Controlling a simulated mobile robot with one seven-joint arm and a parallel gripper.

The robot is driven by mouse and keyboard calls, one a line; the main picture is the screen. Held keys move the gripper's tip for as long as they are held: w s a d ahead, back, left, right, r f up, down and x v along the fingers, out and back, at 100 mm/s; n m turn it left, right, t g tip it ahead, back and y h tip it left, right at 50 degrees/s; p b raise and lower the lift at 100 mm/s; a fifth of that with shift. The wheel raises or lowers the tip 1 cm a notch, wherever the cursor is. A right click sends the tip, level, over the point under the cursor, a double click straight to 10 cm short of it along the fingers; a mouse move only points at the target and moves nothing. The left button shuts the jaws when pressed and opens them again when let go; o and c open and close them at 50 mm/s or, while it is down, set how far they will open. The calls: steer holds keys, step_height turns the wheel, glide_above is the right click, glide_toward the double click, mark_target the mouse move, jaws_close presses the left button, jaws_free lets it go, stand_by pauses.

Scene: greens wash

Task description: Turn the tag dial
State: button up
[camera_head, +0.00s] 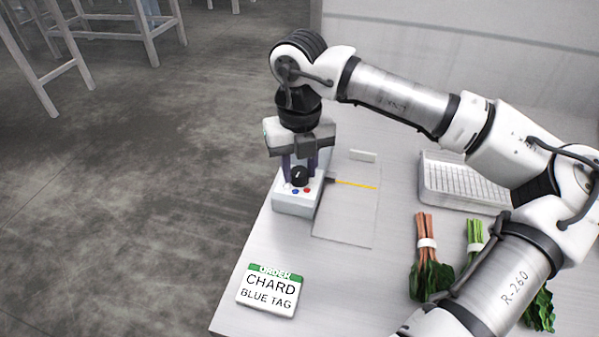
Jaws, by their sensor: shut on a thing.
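The tag dial (299,176) is a black knob with a white pointer line on a pale box (295,204) at the table's left edge. Below it on the box are a blue dot (294,190) and a red dot (307,190). My gripper (300,171) points down over the box, its dark fingers on either side of the knob, shut on it. The pointer's exact direction is hard to tell at this size. An order card (268,291) reads "ORDER CHARD BLUE TAG" and lies at the table's front left.
A white ribbed tray (431,189) stands behind two leafy bundles, one red-stemmed (426,262), one green-stemmed (475,236). My arm passes over the right side.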

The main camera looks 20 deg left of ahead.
mark_target(299, 171)
steer(key=shift+n, duration=0.3)
steer(key=o, duration=1)
step_height(299, 171, up, 14)
steer(key=shift+f+b, duration=0.1)
steer(key=shift+b, duration=0.45)
